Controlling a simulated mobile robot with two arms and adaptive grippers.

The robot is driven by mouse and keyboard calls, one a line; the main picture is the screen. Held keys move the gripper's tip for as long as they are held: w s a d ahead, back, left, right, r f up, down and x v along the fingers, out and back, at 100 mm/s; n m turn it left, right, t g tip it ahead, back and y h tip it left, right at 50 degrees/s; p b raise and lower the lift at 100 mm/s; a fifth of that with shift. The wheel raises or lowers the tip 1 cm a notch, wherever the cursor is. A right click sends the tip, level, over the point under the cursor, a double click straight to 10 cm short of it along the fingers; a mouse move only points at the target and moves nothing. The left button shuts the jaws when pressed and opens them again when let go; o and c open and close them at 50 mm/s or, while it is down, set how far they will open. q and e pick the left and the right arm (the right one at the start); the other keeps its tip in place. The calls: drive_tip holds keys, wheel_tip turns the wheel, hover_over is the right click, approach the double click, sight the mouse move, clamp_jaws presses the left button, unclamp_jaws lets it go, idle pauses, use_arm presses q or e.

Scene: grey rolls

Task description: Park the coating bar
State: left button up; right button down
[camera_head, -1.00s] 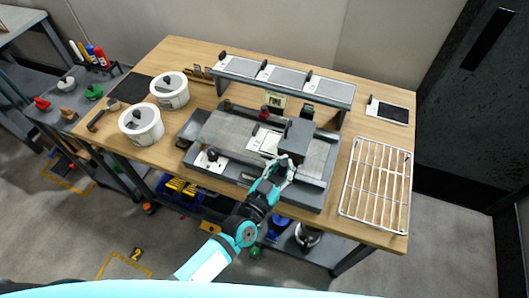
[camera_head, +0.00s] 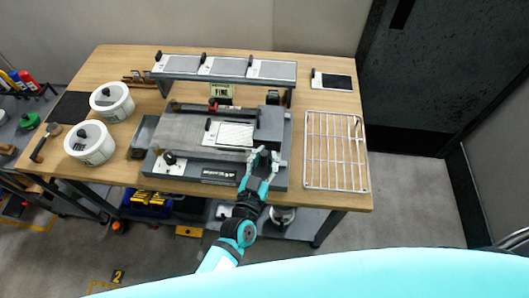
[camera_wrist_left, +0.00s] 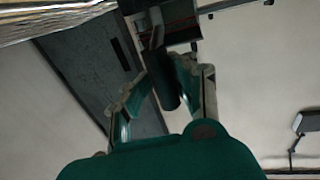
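A grey coating machine (camera_head: 190,130) sits mid-table, with a white sheet (camera_head: 236,133) on its bed. A dark grey block (camera_head: 270,122) stands at the bed's right end, and a dark bar (camera_head: 215,109) runs along its back. I cannot tell for sure which piece is the coating bar. My left gripper (camera_head: 262,155) is at the machine's front right, just in front of the block. In the left wrist view its fingers (camera_wrist_left: 161,82) are spread on either side of a dark cylinder (camera_wrist_left: 166,92); contact cannot be told. My right gripper is out of view.
A raised shelf (camera_head: 225,69) with several plates stands behind the machine. A wire rack (camera_head: 336,152) lies to the right and a small dark panel (camera_head: 333,81) behind it. Two white tubs (camera_head: 111,102) stand at left. Some bare wood shows at front right.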

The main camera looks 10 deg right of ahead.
use_arm(q)
drive_tip(key=o, duration=0.4)
drive_tip(key=shift+s, duration=0.35)
drive_tip(key=shift+o, duration=0.3)
drive_tip(key=shift+w+r, duration=0.1)
drive_tip(key=shift+w, duration=0.05)
drive_tip(key=shift+w, duration=0.1)
drive_tip(key=shift+a, duration=0.1)
drive_tip(key=v, duration=1.2)
